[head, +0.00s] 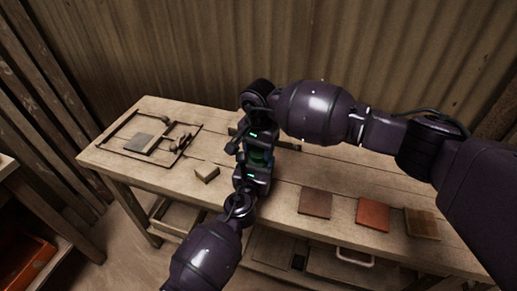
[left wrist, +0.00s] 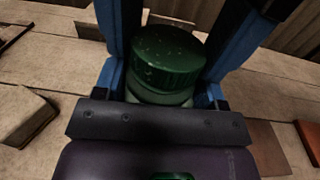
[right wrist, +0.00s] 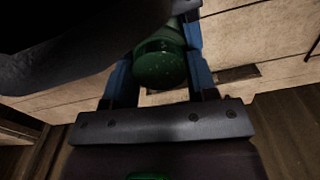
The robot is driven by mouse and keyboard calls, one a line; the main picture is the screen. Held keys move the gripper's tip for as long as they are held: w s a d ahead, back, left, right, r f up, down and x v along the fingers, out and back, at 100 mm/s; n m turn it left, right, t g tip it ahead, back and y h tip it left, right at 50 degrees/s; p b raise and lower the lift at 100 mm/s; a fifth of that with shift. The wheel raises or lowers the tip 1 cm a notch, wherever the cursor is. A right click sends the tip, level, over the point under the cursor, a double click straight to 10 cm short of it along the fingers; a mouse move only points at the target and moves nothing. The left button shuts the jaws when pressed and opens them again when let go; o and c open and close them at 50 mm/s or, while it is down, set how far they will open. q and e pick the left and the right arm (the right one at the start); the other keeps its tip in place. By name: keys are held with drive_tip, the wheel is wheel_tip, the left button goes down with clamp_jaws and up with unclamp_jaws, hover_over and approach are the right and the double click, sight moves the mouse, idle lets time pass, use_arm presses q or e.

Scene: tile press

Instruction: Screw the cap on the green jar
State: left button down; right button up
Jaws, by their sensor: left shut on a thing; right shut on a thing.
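The dark green ribbed cap (left wrist: 168,55) sits on top of the paler green jar (left wrist: 160,97) in the left wrist view, level as far as I can tell. The cap also shows in the right wrist view (right wrist: 160,62). My left gripper (head: 250,172) is shut on the jar, its blue fingers on either side. My right gripper (head: 256,142) comes from the far side and is shut on the cap. In the head view both grippers hide most of the jar and cap. The cap's thread is hidden.
The wooden workbench (head: 285,172) carries a small wooden block (head: 207,172) left of the grippers and a framed press (head: 150,138) at the far left. A brown tile (head: 316,203), a red tile (head: 372,214) and another brown tile (head: 421,223) lie at right. A corrugated wall stands behind.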

drive_tip(key=m, duration=0.5)
drive_tip(key=shift+a, duration=0.1)
drive_tip(key=o, duration=1)
drive_tip(key=shift+r, duration=2.3)
drive_tip(key=shift+c, duration=0.3)
